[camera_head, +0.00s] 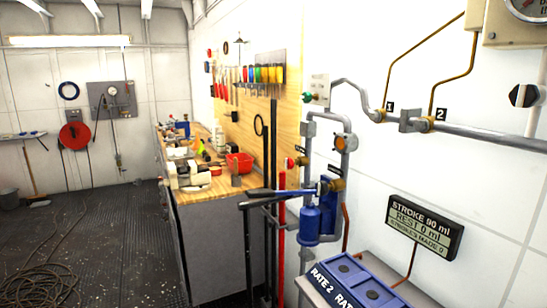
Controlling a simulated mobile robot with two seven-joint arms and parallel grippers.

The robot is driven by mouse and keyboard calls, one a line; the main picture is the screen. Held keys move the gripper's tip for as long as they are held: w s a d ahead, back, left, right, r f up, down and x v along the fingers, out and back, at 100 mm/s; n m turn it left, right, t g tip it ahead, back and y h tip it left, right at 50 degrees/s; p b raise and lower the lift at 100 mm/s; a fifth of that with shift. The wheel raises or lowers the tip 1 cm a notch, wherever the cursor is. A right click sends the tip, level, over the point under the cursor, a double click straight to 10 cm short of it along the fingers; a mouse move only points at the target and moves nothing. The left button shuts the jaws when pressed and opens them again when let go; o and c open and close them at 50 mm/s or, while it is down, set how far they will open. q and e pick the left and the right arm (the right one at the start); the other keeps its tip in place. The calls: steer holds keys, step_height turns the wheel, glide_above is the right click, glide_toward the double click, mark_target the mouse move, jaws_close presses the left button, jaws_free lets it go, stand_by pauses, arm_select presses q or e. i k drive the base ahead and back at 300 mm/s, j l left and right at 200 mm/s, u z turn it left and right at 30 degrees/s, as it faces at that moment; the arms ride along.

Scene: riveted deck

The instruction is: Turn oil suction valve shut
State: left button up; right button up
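Several valve parts show on the wall pipework, and I cannot tell from their small labels which is the oil suction valve. A red-orange knob (290,163) sticks out left of the looped grey pipe. A green knob (308,97) sits by a small wall plate above it. An orange round fitting (340,143) is on the pipe loop, and a brass fitting (337,185) is lower, beside the blue pump body (310,222). A black-and-white round knob (522,95) is at the far right. Neither of my grippers is in view.
A dark lever (270,194) juts left from the pump. A blue console (350,283) marked RATE 2 and a stroke display (424,227) reading REST 0 ml stand at right. A cluttered workbench (215,190) is left of the pipework. Deck floor (125,235) at left is mostly open, with a coiled hose (40,285).

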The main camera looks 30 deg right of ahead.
mark_target(289, 163)
steer(key=i+j+z, duration=0.1)
steer(key=i+z, duration=0.35)
steer(key=i+j+z, duration=0.2)
steer(key=i+z, duration=0.3)
steer(key=i+j+z, duration=0.25)
steer(key=z, duration=0.2)
steer(key=j, duration=0.1)
